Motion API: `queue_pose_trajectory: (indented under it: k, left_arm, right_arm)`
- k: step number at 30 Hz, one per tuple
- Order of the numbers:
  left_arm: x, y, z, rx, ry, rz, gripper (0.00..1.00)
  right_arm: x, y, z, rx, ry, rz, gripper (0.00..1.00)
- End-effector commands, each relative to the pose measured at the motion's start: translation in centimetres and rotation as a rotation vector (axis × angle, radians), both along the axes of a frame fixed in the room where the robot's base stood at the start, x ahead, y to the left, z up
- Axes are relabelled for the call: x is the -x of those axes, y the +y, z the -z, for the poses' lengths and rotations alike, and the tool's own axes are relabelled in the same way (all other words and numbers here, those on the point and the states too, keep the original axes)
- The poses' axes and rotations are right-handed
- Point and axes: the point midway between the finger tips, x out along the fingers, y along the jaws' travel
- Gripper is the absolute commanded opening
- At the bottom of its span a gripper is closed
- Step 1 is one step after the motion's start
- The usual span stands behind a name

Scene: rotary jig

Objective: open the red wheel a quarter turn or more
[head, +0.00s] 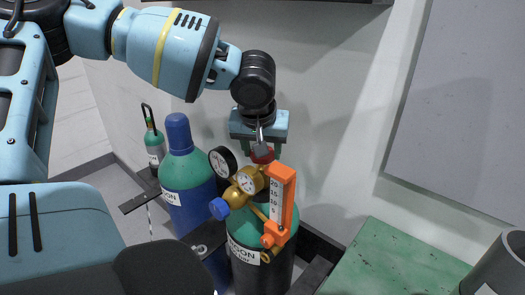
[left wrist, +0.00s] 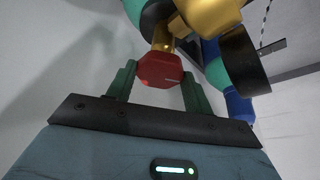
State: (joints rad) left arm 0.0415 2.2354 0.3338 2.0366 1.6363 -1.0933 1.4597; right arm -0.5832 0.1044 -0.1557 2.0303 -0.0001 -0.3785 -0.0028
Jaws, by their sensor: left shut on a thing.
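The red wheel (head: 263,157) sits on top of the valve of the green-shouldered gas cylinder (head: 243,262), partly hidden by my left gripper (head: 262,147) in the head view. My left gripper points down at it from above. In the left wrist view the red wheel (left wrist: 161,70) lies between the two green fingers of my left gripper (left wrist: 160,78), one on each side, and they are shut on it. A brass valve stem (left wrist: 163,38) runs from the wheel. My right gripper is not in view.
A blue cylinder (head: 188,205) and a small green-topped cylinder (head: 154,145) stand to the left. A green bench top (head: 400,262) is at the lower right.

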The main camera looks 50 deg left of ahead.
Motion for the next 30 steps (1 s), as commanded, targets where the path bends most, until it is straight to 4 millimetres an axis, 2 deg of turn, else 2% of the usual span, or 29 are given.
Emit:
queue_pose_trajectory:
  k: [20, 21, 26, 30]
  left_arm:
    - [-0.04, -0.08, -0.04, 0.003, -0.001, -0.064, 0.29]
    - [-0.04, -0.08, -0.04, 0.003, 0.000, -0.064, 0.54]
    - [-0.04, -0.07, -0.02, 0.002, 0.000, -0.063, 0.73]
    - [-0.04, -0.06, -0.01, 0.002, 0.000, -0.063, 0.73]
  right_arm:
    - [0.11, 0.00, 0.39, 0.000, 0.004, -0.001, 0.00]
    - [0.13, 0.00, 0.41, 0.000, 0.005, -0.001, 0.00]
    - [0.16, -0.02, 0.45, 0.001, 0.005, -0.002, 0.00]
    - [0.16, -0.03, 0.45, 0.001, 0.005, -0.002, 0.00]
